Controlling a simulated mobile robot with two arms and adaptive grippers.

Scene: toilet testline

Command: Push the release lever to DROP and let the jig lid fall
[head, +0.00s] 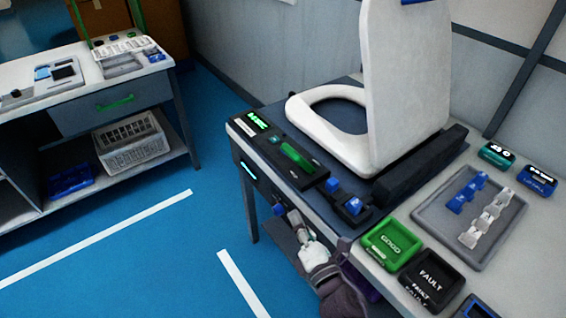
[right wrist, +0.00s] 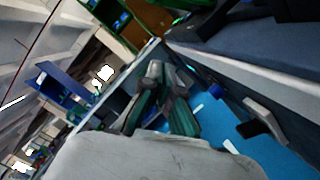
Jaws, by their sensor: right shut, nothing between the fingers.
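The jig's white lid (head: 408,85) stands upright behind the white seat ring (head: 318,128) on the dark jig base. A control panel (head: 268,140) at the jig's left carries a green bar-like handle (head: 297,157) and a lit display. No DROP marking can be read, so I cannot tell for certain which part is the release lever. My right gripper (head: 293,216) is shut and empty, low in front of the bench, beside a blue knob (head: 278,209) on the front face. Its fingers also show in the right wrist view (right wrist: 167,80). My left gripper is out of view.
A green GOOD bin (head: 392,243) and a black FAULT bin (head: 431,280) stand at the bench's front right. A grey tray (head: 428,207) holds small blue and white parts. Another bench (head: 110,105) stands at the left, with open blue floor between.

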